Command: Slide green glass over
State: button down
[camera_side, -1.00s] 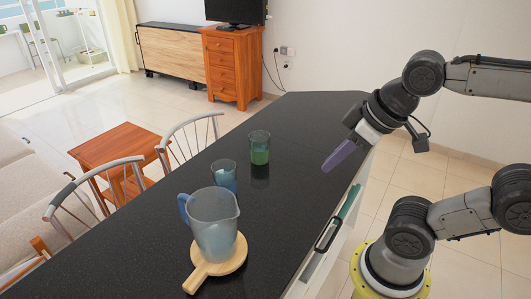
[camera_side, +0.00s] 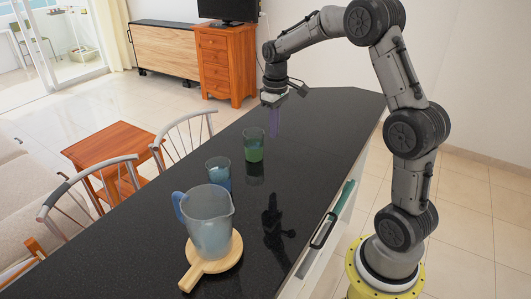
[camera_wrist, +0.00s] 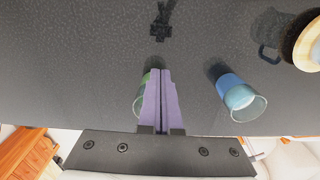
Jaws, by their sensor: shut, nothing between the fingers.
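The green glass (camera_side: 254,150), a clear tumbler with green in its lower part, stands upright on the black countertop (camera_side: 130,225). My gripper (camera_side: 275,137) has purple fingers, pressed together and empty. In the wrist view my gripper (camera_wrist: 160,72) partly hides the green glass (camera_wrist: 140,104), which shows at the left edge of the fingers.
A blue glass (camera_side: 218,178) stands nearer the side camera, also in the wrist view (camera_wrist: 232,88). A blue-grey pitcher (camera_side: 208,225) sits on a round wooden board (camera_side: 198,271). Chairs (camera_side: 95,190) stand along the counter's left edge. The counter's right side looks clear.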

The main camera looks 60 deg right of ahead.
jog(key=f, duration=1)
jog(key=shift+s+d+f, duration=0.15)
jog(key=shift+s+d, duration=0.1)
jog(key=shift+d, duration=0.1)
jog(key=w, duration=0.3)
jog(key=shift+d+f, duration=0.1)
jog(key=shift+f, duration=0.1)
jog(key=shift+w, duration=0.55)
jog(key=w, duration=1.1)
jog(key=shift+d, duration=0.35)
